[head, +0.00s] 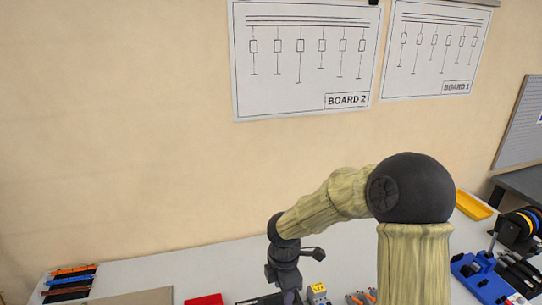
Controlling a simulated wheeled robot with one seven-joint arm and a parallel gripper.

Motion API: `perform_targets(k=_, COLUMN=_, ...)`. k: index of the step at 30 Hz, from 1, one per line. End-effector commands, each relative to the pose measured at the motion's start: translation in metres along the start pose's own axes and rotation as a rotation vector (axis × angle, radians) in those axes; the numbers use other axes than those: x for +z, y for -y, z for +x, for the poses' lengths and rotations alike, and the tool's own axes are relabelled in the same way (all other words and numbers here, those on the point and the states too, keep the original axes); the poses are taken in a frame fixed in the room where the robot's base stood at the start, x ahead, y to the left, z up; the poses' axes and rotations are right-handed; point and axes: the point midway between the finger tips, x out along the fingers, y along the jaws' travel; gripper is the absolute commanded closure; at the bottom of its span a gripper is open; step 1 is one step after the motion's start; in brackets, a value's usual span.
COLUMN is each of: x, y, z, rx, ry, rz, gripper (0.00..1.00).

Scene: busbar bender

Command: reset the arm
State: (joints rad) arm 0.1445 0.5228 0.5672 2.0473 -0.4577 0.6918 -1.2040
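My arm rises from the bottom right of the head view to a black elbow and bends down to the left, in a pale yellow cover. My gripper (287,280) hangs at its dark wrist end, pointing down over the table (225,262) near the bottom edge of the view. Its fingertips are small, dark and partly cut off by the frame edge. I cannot tell whether it is open or shut, or whether it holds anything.
A red block (204,299), a small yellow-topped item (319,291) and orange-handled tools (360,297) lie near my gripper. Coloured strips (70,283) lie at far left. A blue tool (482,277), spools (517,229) and a yellow tray (473,205) stand right. Two diagram boards hang behind.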

Motion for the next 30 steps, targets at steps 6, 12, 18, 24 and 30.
perform_targets(k=6, x=0.028, y=0.05, z=-0.018, rx=0.043, ry=0.021, rz=0.574, gripper=0.55)
perform_targets(k=12, x=0.051, y=0.097, z=-0.036, rx=0.119, ry=-0.017, rz=1.177, gripper=0.55)
perform_targets(k=18, x=0.067, y=0.139, z=-0.049, rx=0.189, ry=-0.115, rz=1.73, gripper=0.55)
perform_targets(k=24, x=0.071, y=0.152, z=-0.052, rx=0.208, ry=-0.164, rz=1.925, gripper=0.55)
perform_targets(k=30, x=0.071, y=0.152, z=-0.051, rx=0.208, ry=-0.163, rz=1.922, gripper=0.55)
